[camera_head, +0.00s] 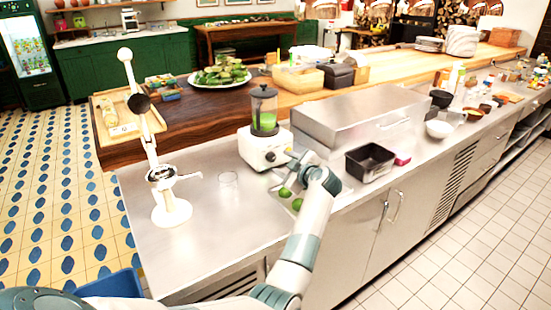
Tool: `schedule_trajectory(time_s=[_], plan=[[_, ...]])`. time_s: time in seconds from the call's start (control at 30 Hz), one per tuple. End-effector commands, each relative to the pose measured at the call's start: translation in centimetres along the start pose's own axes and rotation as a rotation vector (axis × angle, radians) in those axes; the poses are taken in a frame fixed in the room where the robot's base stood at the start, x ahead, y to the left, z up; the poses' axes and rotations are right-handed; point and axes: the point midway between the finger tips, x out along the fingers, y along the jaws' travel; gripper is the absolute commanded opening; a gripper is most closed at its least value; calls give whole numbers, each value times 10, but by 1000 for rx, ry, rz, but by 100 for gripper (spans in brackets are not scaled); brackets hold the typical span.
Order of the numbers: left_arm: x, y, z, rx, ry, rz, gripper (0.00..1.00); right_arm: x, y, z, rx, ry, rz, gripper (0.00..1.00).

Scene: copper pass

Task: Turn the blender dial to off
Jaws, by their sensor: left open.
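The blender stands on the steel counter, with a white base (254,152) and a clear jar (264,112) with a dark lid and green contents. The dial (270,156) is a small dark knob on the front of the base; its setting is too small to read. My left gripper (289,163) is open, just right of the dial and close to the front of the base. I cannot tell whether its fingers touch the dial. My left arm reaches up from the bottom of the view. My right gripper is not in view.
Limes (285,192) lie on the counter below my left gripper. A steel box (350,110) and a black pan (369,160) are to the right. The front left counter is clear.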

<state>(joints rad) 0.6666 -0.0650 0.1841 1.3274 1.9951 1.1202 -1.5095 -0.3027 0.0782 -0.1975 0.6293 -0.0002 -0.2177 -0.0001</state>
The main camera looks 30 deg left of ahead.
Motion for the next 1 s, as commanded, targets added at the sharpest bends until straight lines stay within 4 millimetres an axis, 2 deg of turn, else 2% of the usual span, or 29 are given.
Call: schedule_trajectory(time_s=[0.1, 0.3, 0.5, 0.8, 0.83, 1.0], plan=[[22, 1, -2, 3, 2, -1, 46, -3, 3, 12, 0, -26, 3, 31], [47, 1, -1, 2, 1, 0, 46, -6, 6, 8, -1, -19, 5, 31], [58, 0, 0, 0, 0, 0, 46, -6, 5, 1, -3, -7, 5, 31], [59, 0, 0, 0, 0, 0, 46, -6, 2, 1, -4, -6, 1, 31], [59, 0, 0, 0, 0, 0, 44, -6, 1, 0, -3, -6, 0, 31], [59, 0, 0, 0, 0, 0, 5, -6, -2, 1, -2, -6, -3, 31]])
